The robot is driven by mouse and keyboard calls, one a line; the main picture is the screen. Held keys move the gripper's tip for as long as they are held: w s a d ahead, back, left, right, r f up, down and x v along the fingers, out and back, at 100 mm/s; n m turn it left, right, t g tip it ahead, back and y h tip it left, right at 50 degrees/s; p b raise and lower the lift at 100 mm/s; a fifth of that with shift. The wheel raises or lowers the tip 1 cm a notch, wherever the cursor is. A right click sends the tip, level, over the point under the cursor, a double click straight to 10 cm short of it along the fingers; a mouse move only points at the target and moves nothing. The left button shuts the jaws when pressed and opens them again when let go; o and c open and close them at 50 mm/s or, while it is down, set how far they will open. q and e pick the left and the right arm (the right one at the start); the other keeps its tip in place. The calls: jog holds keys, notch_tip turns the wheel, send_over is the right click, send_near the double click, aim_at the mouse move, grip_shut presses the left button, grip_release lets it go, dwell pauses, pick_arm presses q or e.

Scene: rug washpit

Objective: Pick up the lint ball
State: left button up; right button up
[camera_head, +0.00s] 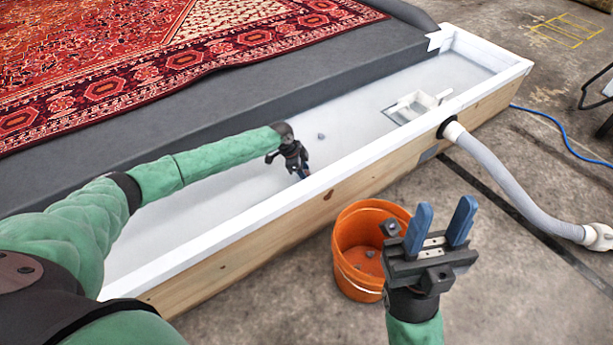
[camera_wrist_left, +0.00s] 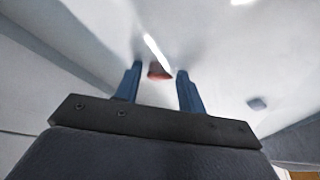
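My left gripper (camera_head: 303,174) is low over the white trough floor, pointing down. In the left wrist view its two blue fingers (camera_wrist_left: 160,72) are apart. A small reddish-brown lump (camera_wrist_left: 159,72) shows between the fingertips, with a visible gap on each side; the head view hides it behind the gripper. A small grey lump (camera_head: 320,136) lies on the trough floor just beyond the gripper; it also shows in the left wrist view (camera_wrist_left: 257,103), right of the fingers. I cannot tell which lump is the lint ball. My right gripper (camera_head: 440,222) is open and empty, raised beside the bucket.
The wood-sided trough (camera_head: 255,248) has a white rim close to my left gripper. An orange bucket (camera_head: 352,265) with grey bits inside stands outside it. A white drain box (camera_head: 408,108) and grey hose (camera_head: 510,187) lie to the right. A red rug (camera_head: 110,60) covers the dark platform behind.

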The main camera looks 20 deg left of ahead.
pick_arm(q)
jog(key=c, duration=0.7)
jog(key=shift+r, duration=0.15)
